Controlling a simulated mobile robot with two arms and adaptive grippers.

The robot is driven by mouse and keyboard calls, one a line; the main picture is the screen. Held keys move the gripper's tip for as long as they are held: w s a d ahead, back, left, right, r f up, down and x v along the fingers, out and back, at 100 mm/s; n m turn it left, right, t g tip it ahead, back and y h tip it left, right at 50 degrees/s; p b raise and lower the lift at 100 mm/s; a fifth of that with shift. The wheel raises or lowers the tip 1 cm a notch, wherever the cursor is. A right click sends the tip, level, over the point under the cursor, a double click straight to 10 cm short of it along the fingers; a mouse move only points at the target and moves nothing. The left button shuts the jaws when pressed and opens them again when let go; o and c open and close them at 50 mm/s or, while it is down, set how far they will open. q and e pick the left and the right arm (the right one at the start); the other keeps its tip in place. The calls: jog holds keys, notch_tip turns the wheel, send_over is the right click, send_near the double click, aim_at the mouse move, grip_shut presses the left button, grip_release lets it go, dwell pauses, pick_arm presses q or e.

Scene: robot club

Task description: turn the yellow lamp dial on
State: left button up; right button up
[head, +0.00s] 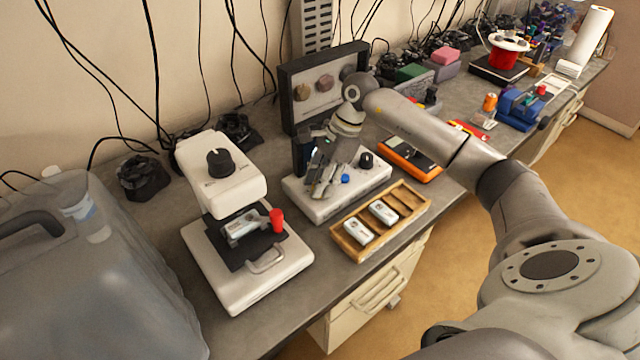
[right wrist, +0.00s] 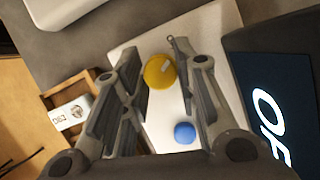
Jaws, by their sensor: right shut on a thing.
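The yellow dial (right wrist: 159,71) is round with a pale mark on its face and sits on a white panel (right wrist: 203,18) in the right wrist view. My right gripper (right wrist: 157,75) is shut on the dial, one finger on each side. In the head view my right gripper (head: 324,178) is low over the white control box (head: 318,208), and the dial is hidden behind it. A dark screen (right wrist: 270,85) beside the panel shows bright letters beginning "OF"; the rest is cut off. My left gripper is not in view.
A blue button (head: 345,178) and a black knob (head: 366,160) are on the same box. A wooden tray (head: 408,199) with two white blocks lies in front. A white instrument (head: 215,200) stands left, an orange-edged device (head: 398,165) right.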

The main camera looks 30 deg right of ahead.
jog(key=m+b, duration=0.1)
jog(key=m+t+b, duration=0.1)
jog(key=m, duration=0.1)
jog(key=shift+s+f+m+t+h, duration=0.1)
jog(key=shift+f+m+t+h, duration=0.05)
jog(key=shift+m+t+h, duration=0.15)
jog(key=m+t+h+b, duration=0.1)
jog(key=m+b, duration=0.2)
jog(key=m, duration=0.1)
jog(key=shift+m, duration=0.3)
jog(key=m+b, duration=0.1)
jog(key=m, duration=0.1)
jog(key=m+t+h+b, duration=0.1)
jog(key=m, duration=0.1)
jog(key=shift+s+a+h+b, duration=0.1)
jog(key=shift+a+h+b, duration=0.1)
jog(key=shift+h+b, duration=0.1)
jog(key=shift+r+m+h+b, duration=0.2)
jog(key=shift+m+h+b, duration=0.35)
jog(key=shift+m, duration=0.95)
jog(key=o, duration=1)
